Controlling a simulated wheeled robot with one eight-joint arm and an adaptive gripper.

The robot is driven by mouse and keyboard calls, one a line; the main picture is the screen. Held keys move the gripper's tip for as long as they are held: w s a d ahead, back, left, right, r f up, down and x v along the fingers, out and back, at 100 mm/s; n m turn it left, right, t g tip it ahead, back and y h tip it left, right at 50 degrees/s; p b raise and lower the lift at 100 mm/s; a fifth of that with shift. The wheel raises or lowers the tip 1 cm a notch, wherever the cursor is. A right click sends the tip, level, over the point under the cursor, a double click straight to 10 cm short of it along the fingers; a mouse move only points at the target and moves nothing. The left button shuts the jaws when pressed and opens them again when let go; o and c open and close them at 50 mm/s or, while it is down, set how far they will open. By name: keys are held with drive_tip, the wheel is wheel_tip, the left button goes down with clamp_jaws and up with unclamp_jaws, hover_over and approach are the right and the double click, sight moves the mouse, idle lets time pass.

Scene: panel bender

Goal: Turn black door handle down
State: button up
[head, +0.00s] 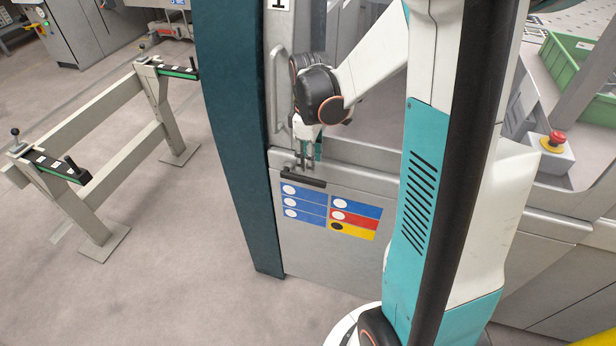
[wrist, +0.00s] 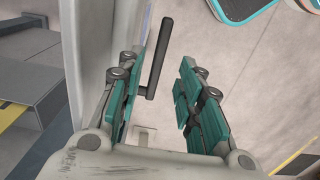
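The black door handle (head: 304,178) is a slim bar lying roughly level near the top of the grey lower door (head: 300,247), just above its coloured labels. My gripper (head: 306,160) points down directly above the handle's left-middle part. In the wrist view my gripper (wrist: 163,88) is open, with teal pads on both fingers. The handle (wrist: 157,58) shows there as a dark L-shaped bar between the fingers, closer to the left one. Its bent end lies near the left pad; I cannot tell whether they touch. Nothing is gripped.
A curved grey grab handle (head: 277,97) and a dark teal upright (head: 234,130) stand left of my gripper. A red emergency button (head: 556,138) is at the right. A beige stand (head: 95,130) stands at far left, with open floor between it and the machine.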

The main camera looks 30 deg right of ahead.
sight(309, 179)
wheel_tip(309, 179, down, 7)
drive_tip(key=shift+r+b, duration=0.1)
drive_tip(key=shift+b, duration=0.85)
clamp_jaws()
